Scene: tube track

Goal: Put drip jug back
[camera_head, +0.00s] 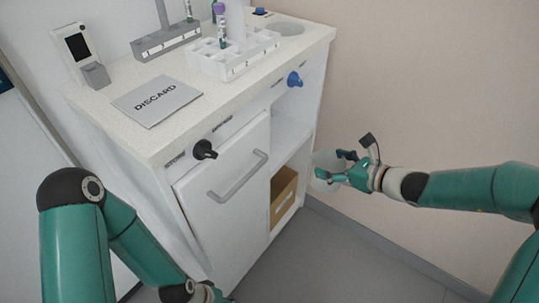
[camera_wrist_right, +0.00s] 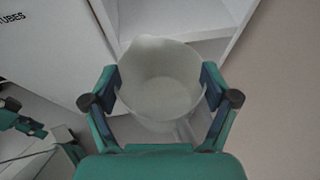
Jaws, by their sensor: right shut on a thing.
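The drip jug (camera_head: 324,170) is a translucent whitish, open-topped vessel in front of the cabinet's open right-hand bay. My right gripper (camera_head: 340,168) is shut on it. In the right wrist view the jug (camera_wrist_right: 162,82) sits between the two fingers of this gripper (camera_wrist_right: 160,92), its mouth and inside facing the camera. The jug is held in the air, apart from the floor. My left gripper (camera_head: 205,293) is at the bottom edge of the head view, largely cut off, low in front of the cabinet door; its fingers cannot be made out.
The white cabinet's open bay has a shelf and a brown box (camera_head: 284,192) low inside. On top are a DISCARD plate (camera_head: 157,101), a white tube rack (camera_head: 233,62) and a grey rack (camera_head: 166,42). The wall stands right.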

